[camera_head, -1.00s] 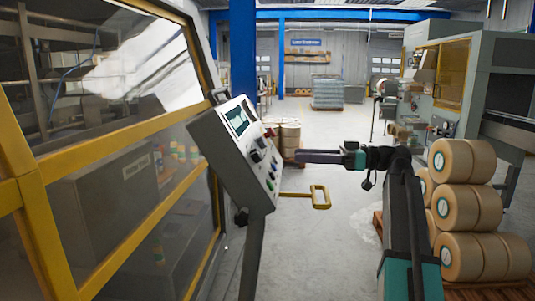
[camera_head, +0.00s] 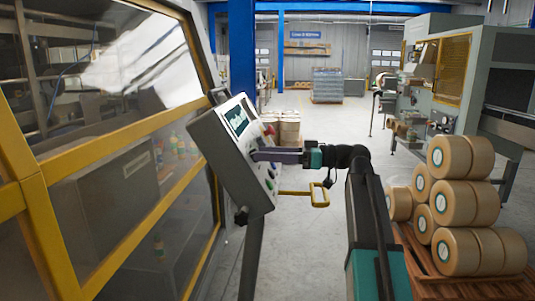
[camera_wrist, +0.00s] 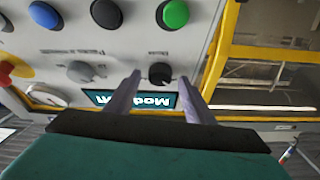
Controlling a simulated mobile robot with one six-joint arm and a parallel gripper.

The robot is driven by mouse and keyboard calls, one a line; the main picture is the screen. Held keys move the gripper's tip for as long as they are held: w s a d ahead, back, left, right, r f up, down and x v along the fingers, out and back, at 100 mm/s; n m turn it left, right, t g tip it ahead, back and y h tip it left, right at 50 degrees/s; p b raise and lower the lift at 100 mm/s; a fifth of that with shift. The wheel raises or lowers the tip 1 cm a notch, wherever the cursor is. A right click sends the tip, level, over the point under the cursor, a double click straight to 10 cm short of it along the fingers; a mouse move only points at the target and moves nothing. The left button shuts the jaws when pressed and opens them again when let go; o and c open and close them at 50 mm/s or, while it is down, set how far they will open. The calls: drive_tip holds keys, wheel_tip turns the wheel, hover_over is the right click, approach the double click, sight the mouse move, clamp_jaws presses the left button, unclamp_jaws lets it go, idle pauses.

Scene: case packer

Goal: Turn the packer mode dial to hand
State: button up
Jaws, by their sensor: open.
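The grey sloping control panel (camera_head: 232,160) stands at the centre-left in the head view. In the wrist view its face appears upside down, with a black dial (camera_wrist: 160,73) and a grey dial (camera_wrist: 80,72). Their small labels are too blurred to read surely, so I cannot tell which is the mode dial. My gripper (camera_wrist: 159,76) is open, its two fingertips on either side of the black dial; I cannot tell whether they touch it. In the head view my gripper (camera_head: 254,155) reaches the panel face from the right. The panel screen (camera_wrist: 140,99) shows text including "Mode".
Green (camera_wrist: 173,13), black (camera_wrist: 107,13) and blue (camera_wrist: 45,14) buttons sit near the dials, with a red stop button (camera_wrist: 5,72) at the side. A yellow handle (camera_head: 320,197) is below my arm. Stacked rolls (camera_head: 462,204) stand at right on a pallet.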

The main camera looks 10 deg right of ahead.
drive_tip(key=c, duration=1.1)
drive_tip(key=shift+o, duration=0.2)
